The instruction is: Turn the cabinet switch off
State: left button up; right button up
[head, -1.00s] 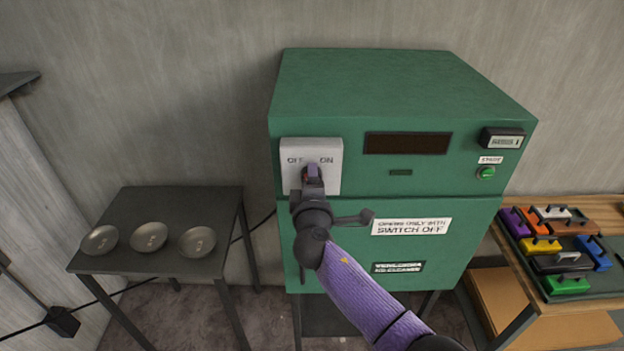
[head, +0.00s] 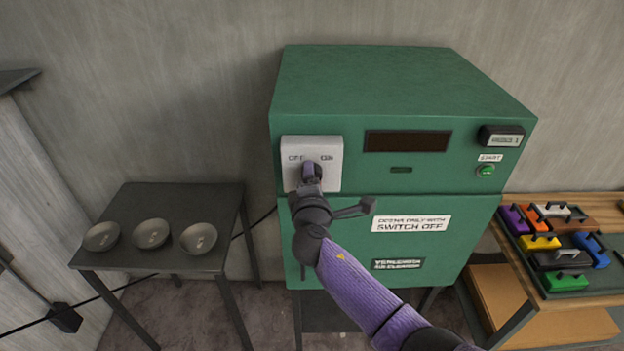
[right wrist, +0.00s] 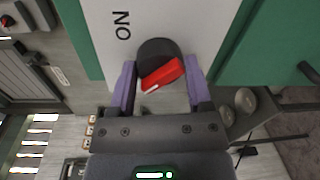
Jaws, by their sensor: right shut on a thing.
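The green cabinet (head: 400,95) stands against the wall in the head view. Its white switch panel (head: 331,180) is at the upper left of the front, with OFF lettered on the left and ON on the right. My right gripper (head: 311,172) is at the panel and hides the knob there. In the right wrist view, the red switch knob (right wrist: 163,75) on a black round base sits tilted between the purple fingers of my right gripper (right wrist: 158,83), which is shut on it. My left gripper is not in view.
A dark table (head: 150,200) with three grey bowls stands at left. At right, a wooden table (head: 540,202) holds a tray of several coloured handled blocks. The cabinet also has a green start button (head: 486,170) and a sign reading "opens only with switch off" (head: 410,223).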

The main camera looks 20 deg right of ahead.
jog(key=o, duration=1.3)
jog(key=shift+c, duration=0.2)
jog(key=v, duration=1)
jog(key=shift+r, duration=0.1)
